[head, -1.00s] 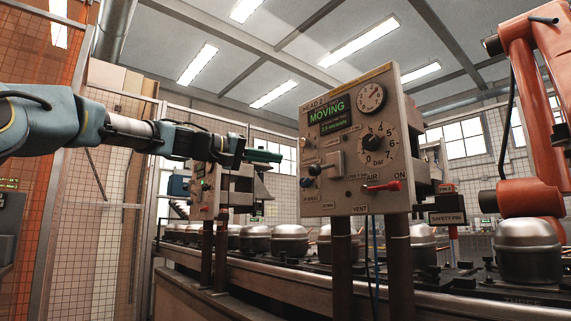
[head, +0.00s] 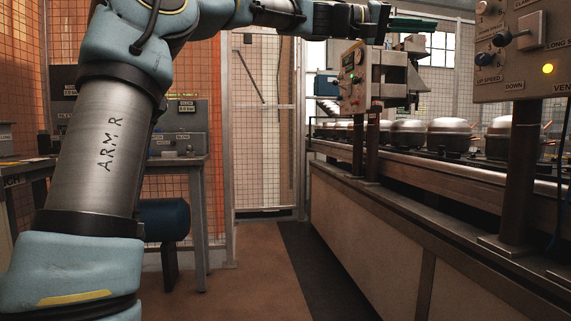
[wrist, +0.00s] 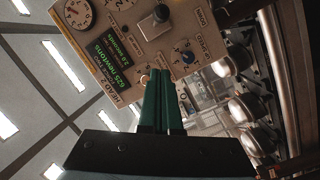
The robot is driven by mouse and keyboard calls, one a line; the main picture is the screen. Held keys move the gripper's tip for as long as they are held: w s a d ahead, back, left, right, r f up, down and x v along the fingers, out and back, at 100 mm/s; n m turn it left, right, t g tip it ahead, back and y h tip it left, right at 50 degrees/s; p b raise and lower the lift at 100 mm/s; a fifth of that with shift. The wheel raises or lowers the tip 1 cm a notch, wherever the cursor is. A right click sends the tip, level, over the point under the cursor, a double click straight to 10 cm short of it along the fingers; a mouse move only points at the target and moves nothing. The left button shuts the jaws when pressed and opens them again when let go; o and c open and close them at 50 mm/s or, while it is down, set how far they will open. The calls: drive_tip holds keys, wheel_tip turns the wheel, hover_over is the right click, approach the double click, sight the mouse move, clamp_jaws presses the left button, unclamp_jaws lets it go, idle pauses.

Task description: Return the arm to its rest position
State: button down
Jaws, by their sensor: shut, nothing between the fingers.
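My arm (head: 105,150) fills the left of the head view, upright in front and then reaching right along the top edge. My gripper (head: 425,24) is at the top of the head view, with its green fingers pointing right. In the wrist view my gripper's green fingers (wrist: 160,75) lie together, shut and empty. They point toward a beige control panel (wrist: 150,35), which appears turned and behind them. I cannot tell the gap between fingertips and panel.
A control panel (head: 540,70) with a lit yellow lamp stands at the right edge. A smaller panel (head: 353,80) is farther back. Metal domes (head: 450,135) line the conveyor. A bench (head: 185,165) stands behind my arm at the left. The brown floor (head: 235,285) is clear.

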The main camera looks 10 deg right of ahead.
drive_tip(key=w+a+f+n+t+y, duration=0.2)
drive_tip(key=w+f, duration=0.1)
drive_tip(key=f, duration=0.7)
drive_tip(key=w+a+f+n+t+y, duration=0.1)
drive_tip(key=w+f+t+y, duration=0.15)
drive_tip(key=f, duration=0.85)
drive_tip(key=w+a+f+n+t+y, duration=0.1)
drive_tip(key=w+a+f+y, duration=0.1)
drive_tip(key=a+f, duration=0.45)
drive_tip(key=w+a+f+n+t+y, duration=0.1)
drive_tip(key=w+a+f+y, duration=0.15)
drive_tip(key=a+f, duration=0.35)
drive_tip(key=s+a+f+n+y, duration=0.1)
drive_tip(key=s+a+f+y, duration=0.25)
drive_tip(key=a+f, duration=0.55)
drive_tip(key=s+a+f+n+y, duration=0.2)
drive_tip(key=s+a+f, duration=0.35)
drive_tip(key=a, duration=0.75)
drive_tip(key=s+a+f+n+y, duration=0.1)
drive_tip(key=s+a+f+y, duration=0.25)
drive_tip(key=a+f, duration=0.6)
wheel_tip(320, 180, up, 33)
drive_tip(key=a+h+p, duration=0.1)
drive_tip(key=a+p, duration=0.1)
drive_tip(key=p, duration=2.9)
drive_tip(key=shift+r+p, duration=0.2)
drive_tip(key=shift+p, duration=0.2)
